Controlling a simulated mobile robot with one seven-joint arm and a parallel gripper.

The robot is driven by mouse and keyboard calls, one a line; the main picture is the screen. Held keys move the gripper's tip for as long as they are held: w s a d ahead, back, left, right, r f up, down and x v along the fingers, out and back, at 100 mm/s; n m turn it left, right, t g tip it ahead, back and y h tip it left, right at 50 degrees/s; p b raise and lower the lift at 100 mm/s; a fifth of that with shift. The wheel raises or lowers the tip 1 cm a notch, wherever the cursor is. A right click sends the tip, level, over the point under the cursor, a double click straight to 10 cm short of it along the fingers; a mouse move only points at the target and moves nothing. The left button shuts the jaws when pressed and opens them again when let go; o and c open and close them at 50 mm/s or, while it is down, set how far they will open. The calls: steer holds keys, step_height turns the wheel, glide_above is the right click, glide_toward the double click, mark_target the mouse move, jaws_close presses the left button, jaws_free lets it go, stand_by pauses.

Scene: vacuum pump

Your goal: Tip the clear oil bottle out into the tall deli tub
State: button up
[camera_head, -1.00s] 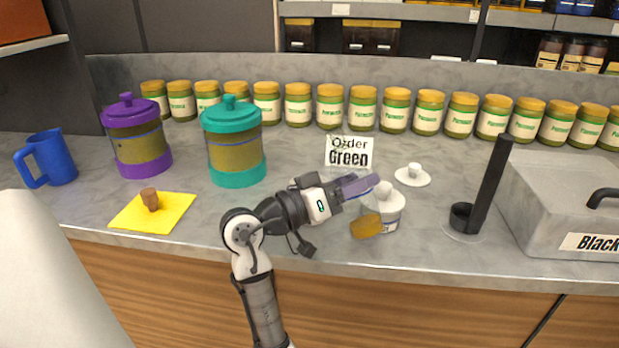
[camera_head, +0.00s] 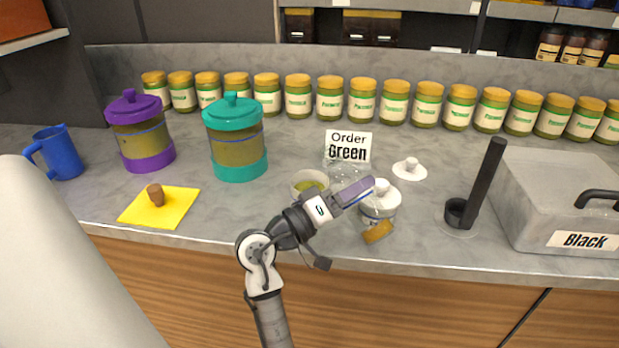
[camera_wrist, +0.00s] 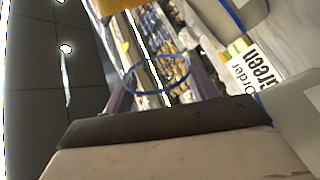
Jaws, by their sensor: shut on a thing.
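My gripper (camera_head: 372,184) is shut on the clear bottle (camera_head: 346,176). The bottle is see-through and faint, just behind the purple-grey fingers in the head view; it seems tilted, and its contents cannot be made out. In the wrist view a blue ring (camera_wrist: 157,90) shows between the fingers, apparently on the bottle. A pale-rimmed tub (camera_head: 311,183) with yellow-green contents stands left of the bottle. It seems to be the deli tub; my wrist hides its lower part, so its height cannot be judged. I cannot tell whether bottle and tub touch.
A white knobbed container (camera_head: 380,203) and an amber piece (camera_head: 378,232) are close to my gripper. The order sign (camera_head: 348,147) stands behind. Teal (camera_head: 235,140) and purple (camera_head: 141,133) canisters stand left. A black-handled holder (camera_head: 478,190) and metal box (camera_head: 560,200) stand right.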

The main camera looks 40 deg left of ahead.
steer(key=shift+s+d+f+n+y+p, duration=0.1)
steer(key=shift+d+f+n+y+p, duration=0.15)
steer(key=shift+n+p, duration=0.35)
steer(key=shift+d+f+n+y+p, duration=0.15)
steer(key=shift+n+y+p, duration=0.1)
steer(key=shift+n+p, duration=0.3)
steer(key=shift+d+r+n+t+y+p, duration=0.15)
steer(key=shift+r+n+t+y+p, duration=0.2)
steer(key=shift+n+p, duration=1)
steer(key=shift+a+n+t+y+p, duration=0.25)
steer(key=shift+a+n+p, duration=0.25)
steer(key=shift+n+p, duration=0.5)
steer(key=shift+r+n+y+p, duration=0.1)
steer(key=shift+n+y+p, duration=0.3)
steer(key=shift+n+p, duration=0.7)
steer(key=shift+a+r+n+p, duration=0.1)
steer(key=shift+r+n+p, duration=0.25)
steer(key=shift+p, duration=0.65)
